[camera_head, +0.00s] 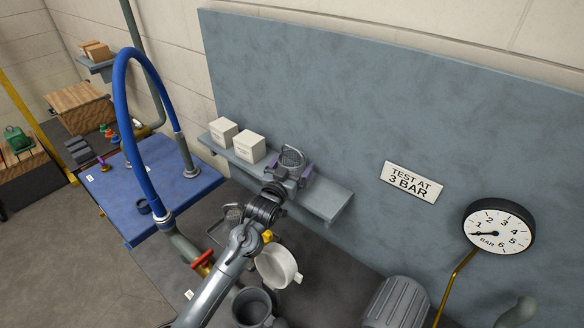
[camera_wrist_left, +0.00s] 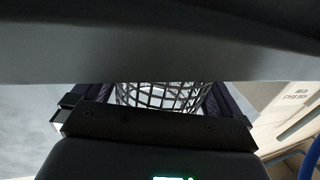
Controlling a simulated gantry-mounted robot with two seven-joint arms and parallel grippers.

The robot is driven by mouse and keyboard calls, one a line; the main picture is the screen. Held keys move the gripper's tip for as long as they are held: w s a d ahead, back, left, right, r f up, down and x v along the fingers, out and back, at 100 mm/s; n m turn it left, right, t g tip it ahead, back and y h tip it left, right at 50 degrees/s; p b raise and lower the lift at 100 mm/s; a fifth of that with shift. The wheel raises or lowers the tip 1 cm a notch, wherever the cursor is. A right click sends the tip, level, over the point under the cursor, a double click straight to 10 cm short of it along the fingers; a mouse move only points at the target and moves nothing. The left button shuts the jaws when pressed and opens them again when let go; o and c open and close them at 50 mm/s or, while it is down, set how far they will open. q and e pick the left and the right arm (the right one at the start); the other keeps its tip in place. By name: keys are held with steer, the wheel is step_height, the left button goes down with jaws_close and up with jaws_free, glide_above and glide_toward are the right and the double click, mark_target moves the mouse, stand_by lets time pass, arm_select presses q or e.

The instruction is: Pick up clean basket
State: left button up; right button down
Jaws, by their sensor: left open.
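A grey wire-mesh basket (camera_head: 291,157) sits on the wall shelf, to the right of two white boxes. My left gripper (camera_head: 287,172) is open at the basket, with a purple finger on each side of it. In the left wrist view the mesh of the basket (camera_wrist_left: 165,97) shows between the fingers; contact cannot be told. A second wire basket (camera_head: 232,211) shows lower down, partly behind my left arm. I cannot tell from the pictures which basket is clean. My right gripper is not in view.
Two white boxes (camera_head: 237,140) stand close to the left on the grey shelf (camera_head: 330,199). The shelf is bare to the right. A blue hose (camera_head: 124,110) arches over a blue bench (camera_head: 110,197). A white pot (camera_head: 277,266) and a grey motor (camera_head: 396,303) are below.

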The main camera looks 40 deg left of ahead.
arm_select(q)
steer(key=shift+w+a, duration=0.1)
steer(key=shift+w, duration=0.35)
steer(key=c, duration=0.9)
steer(key=shift+o, duration=0.2)
steer(key=shift+r, duration=0.15)
